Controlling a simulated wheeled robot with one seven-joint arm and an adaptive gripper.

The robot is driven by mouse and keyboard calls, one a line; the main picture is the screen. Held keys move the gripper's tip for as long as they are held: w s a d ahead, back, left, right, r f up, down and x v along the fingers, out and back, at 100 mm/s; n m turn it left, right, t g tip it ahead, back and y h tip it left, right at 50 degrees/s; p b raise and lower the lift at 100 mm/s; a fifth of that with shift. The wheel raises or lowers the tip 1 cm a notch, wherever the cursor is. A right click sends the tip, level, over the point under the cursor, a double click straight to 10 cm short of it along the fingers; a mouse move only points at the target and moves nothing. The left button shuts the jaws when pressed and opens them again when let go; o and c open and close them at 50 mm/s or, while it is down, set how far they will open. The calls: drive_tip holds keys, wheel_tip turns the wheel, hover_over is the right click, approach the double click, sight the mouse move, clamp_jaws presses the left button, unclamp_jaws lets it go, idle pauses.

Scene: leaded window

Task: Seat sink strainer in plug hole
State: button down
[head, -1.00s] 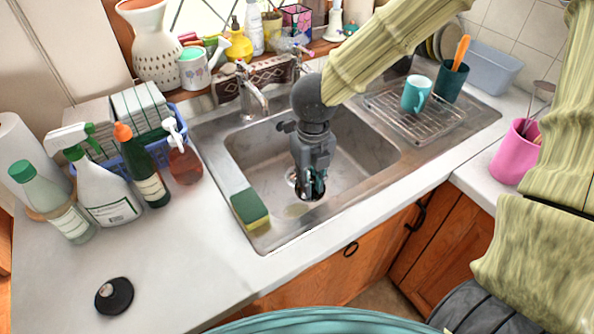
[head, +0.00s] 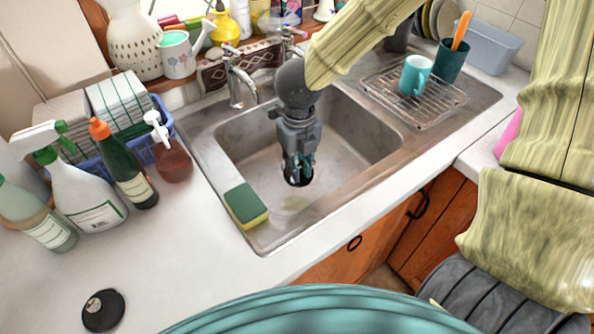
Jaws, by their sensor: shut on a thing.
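My gripper (head: 298,176) points down into the steel sink basin (head: 345,135), its fingertips at the plug hole (head: 306,183) in the basin floor. The hole shows as a dark round opening with a pale rim around the fingertips. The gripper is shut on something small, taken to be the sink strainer. The fingers hide the strainer almost wholly, so I cannot tell its tilt or whether it touches the rim of the hole.
A green and yellow sponge (head: 246,205) lies on the sink's left front edge. The tap (head: 240,80) stands behind the basin. A wire rack (head: 425,98) with a teal mug (head: 415,75) is on the right drainer. A black disc (head: 103,310) lies on the counter.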

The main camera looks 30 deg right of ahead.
wheel_tip(320, 180, down, 11)
drive_tip(key=b, duration=0.8)
drive_tip(key=w+d, duration=0.2)
drive_tip(key=w, duration=0.2)
drive_tip(key=w+d+f, duration=0.1)
drive_tip(key=w+d, duration=0.1)
drive_tip(key=w, duration=0.3)
drive_tip(key=w+d+p, duration=0.1)
drive_tip(key=w+d, duration=0.2)
drive_tip(key=w, duration=0.1)
drive_tip(key=shift+w+f, duration=0.15)
drive_tip(key=shift+w, duration=0.2)
drive_tip(key=shift+w+d+f, duration=0.1)
drive_tip(key=shift+w+f, duration=0.05)
drive_tip(key=shift+w, duration=0.1)
drive_tip(key=shift+f, duration=1.65)
drive_tip(key=shift+f, duration=0.15)
drive_tip(key=c, duration=1.4)
unclamp_jaws()
wheel_tip(320, 180, up, 12)
drive_tip(key=shift+s+r+p, duration=0.1)
drive_tip(key=shift+r+p, duration=0.1)
drive_tip(key=shift+p, duration=0.15)
